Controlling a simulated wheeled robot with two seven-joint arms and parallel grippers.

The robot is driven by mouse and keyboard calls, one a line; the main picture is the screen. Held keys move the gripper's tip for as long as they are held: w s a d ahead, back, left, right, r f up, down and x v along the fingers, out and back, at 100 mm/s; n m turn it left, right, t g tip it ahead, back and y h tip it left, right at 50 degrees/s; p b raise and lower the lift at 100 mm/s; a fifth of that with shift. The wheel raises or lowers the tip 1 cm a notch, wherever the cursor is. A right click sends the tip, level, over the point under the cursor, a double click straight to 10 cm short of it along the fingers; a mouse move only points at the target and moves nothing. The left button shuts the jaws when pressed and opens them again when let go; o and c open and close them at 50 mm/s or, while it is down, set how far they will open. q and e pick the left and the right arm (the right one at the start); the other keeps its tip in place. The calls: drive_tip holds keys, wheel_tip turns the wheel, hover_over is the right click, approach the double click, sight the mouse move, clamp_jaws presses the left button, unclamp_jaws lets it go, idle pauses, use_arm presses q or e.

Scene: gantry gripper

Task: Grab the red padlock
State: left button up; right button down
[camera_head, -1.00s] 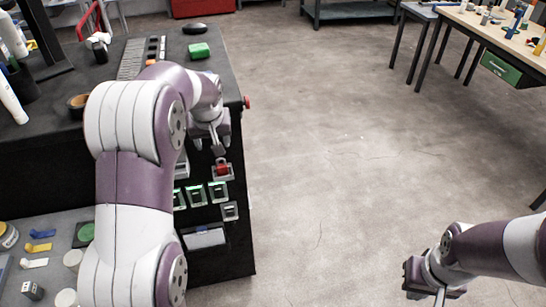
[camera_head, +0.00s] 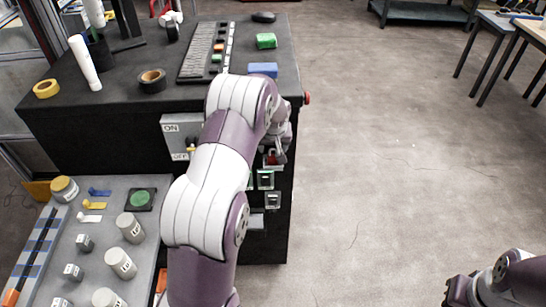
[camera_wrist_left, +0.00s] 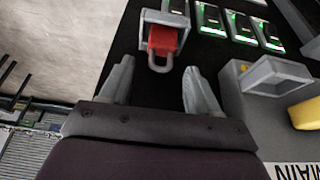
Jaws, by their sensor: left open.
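The red padlock (camera_wrist_left: 163,40) hangs in a grey holder (camera_wrist_left: 172,18) on the side of the black cabinet, with its shackle toward my gripper in the left wrist view. In the head view the padlock (camera_head: 273,158) is a small red patch, partly covered by my left arm. My left gripper (camera_wrist_left: 160,88) is open and empty. Its two fingers point at the padlock from either side, apart from it. In the head view the left gripper is mostly hidden behind its arm. My right gripper (camera_head: 462,291) is at the lower right edge, far from the padlock; its jaws are unclear.
Green-lit switches (camera_wrist_left: 243,26) sit beside the padlock holder. A grey box with a yellow handle (camera_wrist_left: 306,112) is right of the gripper in the wrist view. On the black cabinet top lie a blue block (camera_head: 262,69) and a green block (camera_head: 266,41). Floor to the right is clear.

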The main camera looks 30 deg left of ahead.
use_arm(q)
drive_tip(key=shift+s, duration=0.1)
clamp_jaws()
drive_tip(key=shift+r, duration=0.15)
